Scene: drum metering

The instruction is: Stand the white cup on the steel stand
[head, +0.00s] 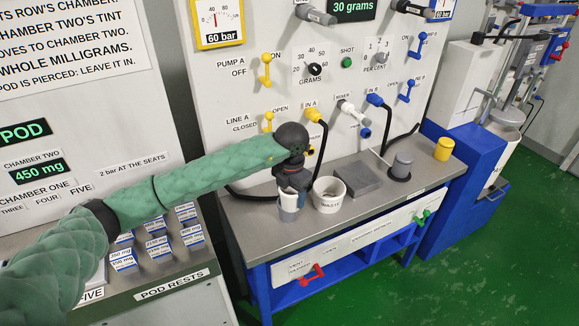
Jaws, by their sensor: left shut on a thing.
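My left arm reaches across from the left and its dark gripper (291,190) points down at the bench. The gripper is shut on the white cup (288,214), a small pale cup with a grey band, at the bench's front left. The fingers hide part of the cup's rim. I cannot tell whether its base touches the bench. A low, flat grey block (356,180), which looks like the steel stand, lies on the bench to the right, beyond the waste tub. Its top is bare. My right gripper is not in view.
A white tub marked WASTE (329,202) stands just right of the cup, between it and the block. A grey cylinder (402,164) on a black disc and a yellow cup (443,149) stand further right. A nozzle and hoses hang from the panel behind.

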